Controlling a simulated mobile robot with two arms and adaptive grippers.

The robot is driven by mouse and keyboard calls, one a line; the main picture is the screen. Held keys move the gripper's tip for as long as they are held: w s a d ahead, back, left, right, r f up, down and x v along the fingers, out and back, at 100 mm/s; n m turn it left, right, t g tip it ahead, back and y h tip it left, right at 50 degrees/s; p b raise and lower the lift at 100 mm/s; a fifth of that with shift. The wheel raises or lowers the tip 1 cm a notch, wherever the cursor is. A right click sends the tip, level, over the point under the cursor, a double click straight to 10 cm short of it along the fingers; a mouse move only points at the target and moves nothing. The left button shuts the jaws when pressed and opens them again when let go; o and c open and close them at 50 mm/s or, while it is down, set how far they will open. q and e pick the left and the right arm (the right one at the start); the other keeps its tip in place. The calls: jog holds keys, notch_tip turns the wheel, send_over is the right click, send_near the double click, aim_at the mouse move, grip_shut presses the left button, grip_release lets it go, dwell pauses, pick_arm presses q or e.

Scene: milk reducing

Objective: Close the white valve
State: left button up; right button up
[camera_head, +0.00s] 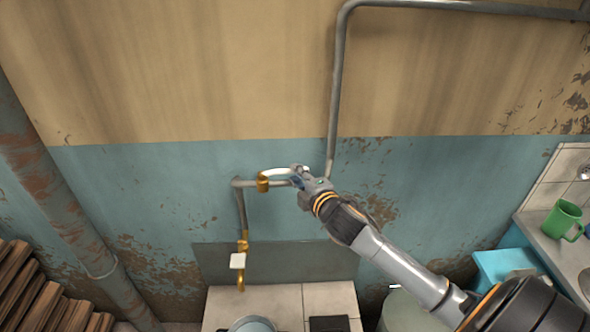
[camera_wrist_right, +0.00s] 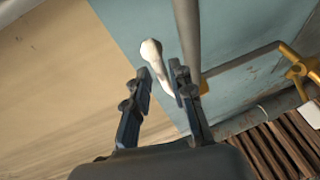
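The white valve has a curved white lever handle (camera_head: 278,173) and a brass body (camera_head: 263,183) on a grey wall pipe. My right gripper (camera_head: 298,178) is at the right end of this handle. In the right wrist view the white handle (camera_wrist_right: 153,55) passes between the two fingers of the right gripper (camera_wrist_right: 161,80). The fingers are apart, with space showing around the handle. I cannot tell whether either finger touches it. My left gripper is not in view.
A brass tap with a white plate (camera_head: 238,260) is lower on the pipe. A grey pipe (camera_head: 337,90) runs up the wall just right of my gripper. Stacked wood (camera_head: 40,300) is at lower left. A green mug (camera_head: 563,219) stands on the counter at right.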

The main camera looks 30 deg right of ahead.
jog(key=shift+x, duration=0.95)
grip_shut()
jog(key=shift+a, duration=0.15)
